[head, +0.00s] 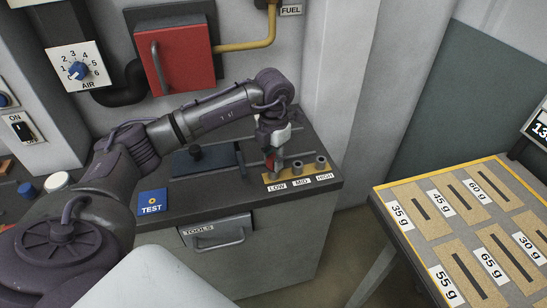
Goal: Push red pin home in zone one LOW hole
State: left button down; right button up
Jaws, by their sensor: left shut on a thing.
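My left gripper (273,153) points down over the front right of the dark counter. It is shut on the red pin (269,163), which shows as a small patch of red between the fingers. The fingers are over the LOW end of a yellow strip (310,174), above the LOW label (277,185). The pin's lower end and the LOW hole are mostly hidden, so I cannot tell how deep the pin sits. The MID socket (298,168) and HIGH socket (320,162) stand to the right, close to the fingers. My right gripper is out of view.
A blue TEST plate (152,202) lies at the counter's front left. A dark slide unit (196,160) stands behind it. A red box (180,60) with a handle is on the wall behind my arm. A table with slotted weight plates (417,208) is at right, across a gap.

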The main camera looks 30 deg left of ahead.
aim_at(273, 156)
pick_arm(q)
jog(key=shift+f+b, duration=0.3)
jog(key=shift+f, duration=0.15)
jog(key=shift+c, duration=2.3)
grip_release()
jog(key=shift+r+p, duration=2.1)
jog(key=shift+r, duration=0.95)
